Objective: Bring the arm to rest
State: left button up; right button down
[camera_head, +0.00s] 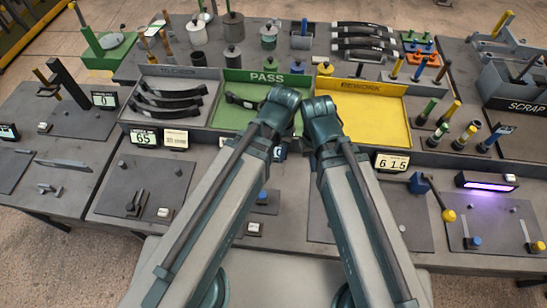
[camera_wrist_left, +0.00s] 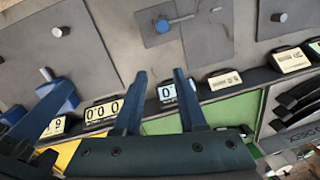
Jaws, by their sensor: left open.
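My two arms reach forward side by side in the head view, and their bent joints cover the middle of the bench. In the head view I cannot make out the jaws of either gripper. In the left wrist view my left gripper (camera_wrist_left: 159,72) has its two fingers apart, with nothing between them. Its fingers are seen over the bench edge with the number displays. A black leaf spring (camera_head: 240,101) lies in the green PASS tray (camera_head: 228,118), partly hidden by my left arm. The yellow REWORK tray (camera_head: 380,117) is empty where it shows.
A grey tray (camera_head: 211,100) at left holds several black leaf springs. A dark SCRAP bin (camera_head: 500,88) stands at right. A purple-lit device (camera_head: 487,185) and a blue-and-yellow lever tool (camera_head: 437,198) sit at front right. More springs (camera_head: 362,42) are racked at the back.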

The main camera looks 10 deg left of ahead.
pick_arm(q)
jog(key=shift+s+m, duration=0.8)
jog(key=shift+s, duration=0.25)
jog(key=shift+f, duration=0.1)
notch_tip(320, 180, down, 12)
jog(key=b, duration=1.1)
jog(key=shift+r+b, duration=0.25)
jog(key=shift+b, duration=0.1)
